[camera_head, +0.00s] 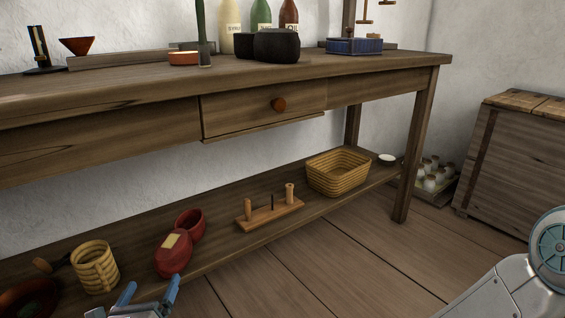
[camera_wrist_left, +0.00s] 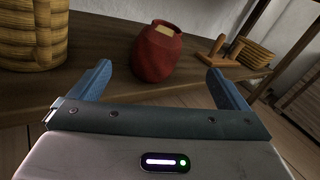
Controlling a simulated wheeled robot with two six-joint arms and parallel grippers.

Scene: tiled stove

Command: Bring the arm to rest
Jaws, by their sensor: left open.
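My left gripper (camera_head: 149,294) is at the bottom left of the head view, low in front of the lower shelf. In the left wrist view its two blue fingers (camera_wrist_left: 160,82) are wide apart with nothing between them. A red jar (camera_head: 173,256) with a tan label stands on the lower shelf beyond the fingertips; it also shows in the left wrist view (camera_wrist_left: 157,54). A gap seems to lie between the jar and the fingers. A grey and teal arm part of mine (camera_head: 515,285) shows at the bottom right. My right gripper is out of view.
A table leg (camera_head: 415,150) and a wooden crate (camera_head: 510,160) stand at right. The floor in front is clear.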

